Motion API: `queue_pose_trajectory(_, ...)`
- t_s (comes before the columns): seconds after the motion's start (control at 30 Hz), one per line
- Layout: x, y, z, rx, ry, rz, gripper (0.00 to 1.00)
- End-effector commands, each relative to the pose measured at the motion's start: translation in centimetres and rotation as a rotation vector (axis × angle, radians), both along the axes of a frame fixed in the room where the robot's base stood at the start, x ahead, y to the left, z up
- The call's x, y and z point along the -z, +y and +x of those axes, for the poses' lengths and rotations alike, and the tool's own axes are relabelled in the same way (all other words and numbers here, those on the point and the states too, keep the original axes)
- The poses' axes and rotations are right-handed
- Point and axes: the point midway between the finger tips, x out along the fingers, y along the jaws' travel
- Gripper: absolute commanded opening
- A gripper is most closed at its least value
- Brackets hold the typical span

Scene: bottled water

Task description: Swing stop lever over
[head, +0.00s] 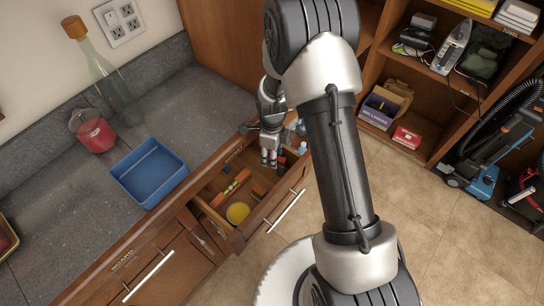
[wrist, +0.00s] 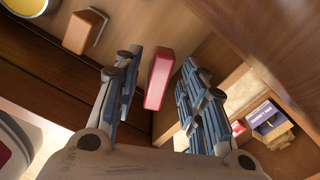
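My gripper (head: 269,163) reaches down into the open drawer (head: 224,226) in the head view. In the wrist view my gripper (wrist: 160,58) is open, its two fingers spread apart. A red upright piece (wrist: 158,82) shows between the fingers, with gaps on both sides; it is not clasped. I cannot tell for sure whether it is the stop lever. A small red thing (head: 281,162) also shows right beside the fingers in the head view. No other part reads clearly as a lever.
The drawer holds a yellow round thing (head: 238,212), an orange block (head: 243,175) and blue items near its far end. A blue tray (head: 149,173), a red jar (head: 96,135) and a glass bottle (head: 112,88) stand on the counter. Shelves (head: 418,113) are at right.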

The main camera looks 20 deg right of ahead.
Motion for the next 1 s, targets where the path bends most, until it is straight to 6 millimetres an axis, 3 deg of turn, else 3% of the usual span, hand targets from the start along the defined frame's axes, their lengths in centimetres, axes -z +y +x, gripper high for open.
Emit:
queue_pose_trajectory(0.33,0.36,0.0,0.04,0.0,-0.001,0.0,0.38)
queue_pose_trajectory(0.9,0.36,0.0,0.02,0.0,-0.001,-0.001,0.0)
queue_pose_trajectory(1.0,0.36,0.0,0.02,0.0,-0.001,-0.001,0.0)
